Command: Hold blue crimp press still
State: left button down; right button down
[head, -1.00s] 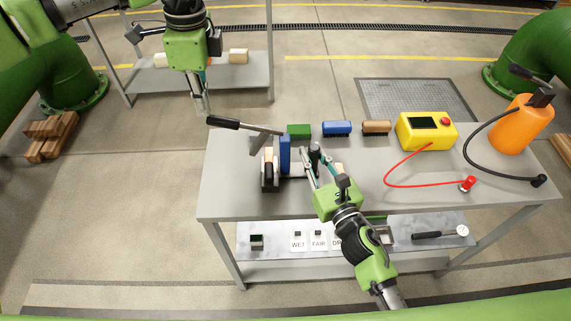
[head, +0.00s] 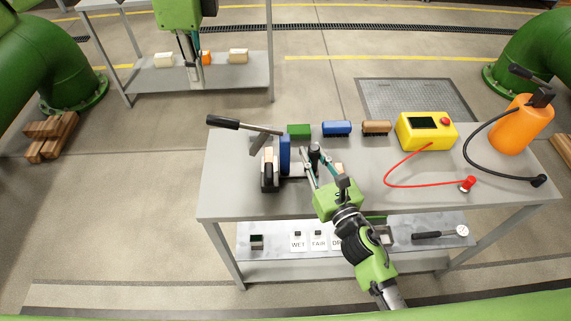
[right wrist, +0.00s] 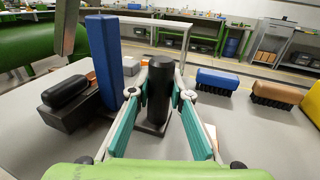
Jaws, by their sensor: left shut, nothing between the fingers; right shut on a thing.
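The blue crimp press stands at the left of the grey table, with a blue upright (head: 285,154), a lever with a black handle (head: 223,122) and a dark base. The blue upright also shows in the right wrist view (right wrist: 104,58). My right gripper (head: 312,158) is shut on the black upright post (right wrist: 161,95) just right of the blue upright; the post stands between its teal-padded fingers. My left gripper (head: 194,72) is shut and empty. It appears in front of the back shelf, apart from the press, with its upper part cut off by the picture's edge.
Green (head: 299,131), blue (head: 337,128) and brown (head: 376,127) brushes lie behind the press. A yellow box (head: 426,130) with a red cable and an orange bottle (head: 521,124) with a black hose are at right. Pale and orange blocks lie on the back shelf (head: 218,76).

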jog(key=shift+s+d+f, duration=0.1)
jog(key=shift+f, duration=0.35)
jog(key=c, duration=1.9)
grip_release()
jog(key=shift+r, duration=0.15)
pick_arm(q)
jog(key=shift+w, duration=0.2)
pick_arm(e)
jog(key=shift+o, duration=0.6)
jog(key=shift+w, duration=0.2)
pick_arm(q)
jog(key=shift+s, duration=0.1)
pick_arm(e)
jog(key=shift+s, duration=0.15)
